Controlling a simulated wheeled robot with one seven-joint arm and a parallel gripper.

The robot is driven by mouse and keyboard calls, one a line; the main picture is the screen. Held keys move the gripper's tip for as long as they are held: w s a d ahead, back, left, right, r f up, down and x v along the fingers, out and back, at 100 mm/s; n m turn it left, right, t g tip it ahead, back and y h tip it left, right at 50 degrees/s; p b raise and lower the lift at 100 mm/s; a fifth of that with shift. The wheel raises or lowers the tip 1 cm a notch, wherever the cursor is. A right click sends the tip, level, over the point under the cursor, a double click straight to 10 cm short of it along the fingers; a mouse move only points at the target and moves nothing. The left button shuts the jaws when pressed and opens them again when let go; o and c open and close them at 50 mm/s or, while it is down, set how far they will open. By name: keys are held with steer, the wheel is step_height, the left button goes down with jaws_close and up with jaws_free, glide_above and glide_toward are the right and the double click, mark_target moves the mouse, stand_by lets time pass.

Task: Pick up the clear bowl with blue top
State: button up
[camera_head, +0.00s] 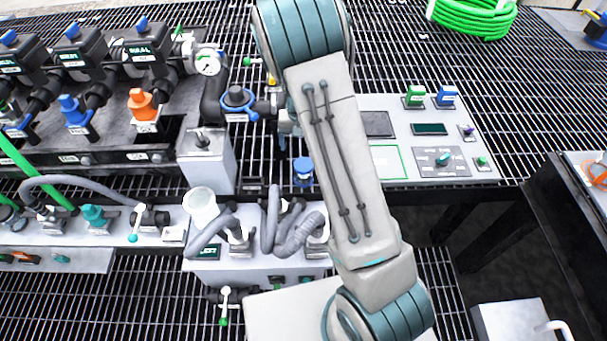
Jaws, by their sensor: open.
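A small clear bowl with a blue top (303,170) stands upright just left of my arm, between the grey control panel and the lower manifold box. Its blue cap and the see-through body below it show. My arm crosses the middle of the view from the bottom to the top, close to the right of the bowl. My gripper cannot be made out; the arm hides what lies behind it.
Grey hoses (295,230) and a white cup (200,206) are below left. The control panel (400,172) lies to the right. A green hose coil (474,14) is at the far right.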

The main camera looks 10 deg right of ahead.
step_height(320, 180, down, 9)
steer(key=shift+r+b, duration=0.2)
steer(key=shift+b, duration=0.35)
steer(key=f, duration=0.3)
steer(key=f+b, duration=0.1)
steer(key=f, duration=0.1)
steer(key=shift+s+d+f, duration=0.15)
steer(key=shift+s+d, duration=0.1)
steer(key=shift+d, duration=0.15)
steer(key=c, duration=1.1)
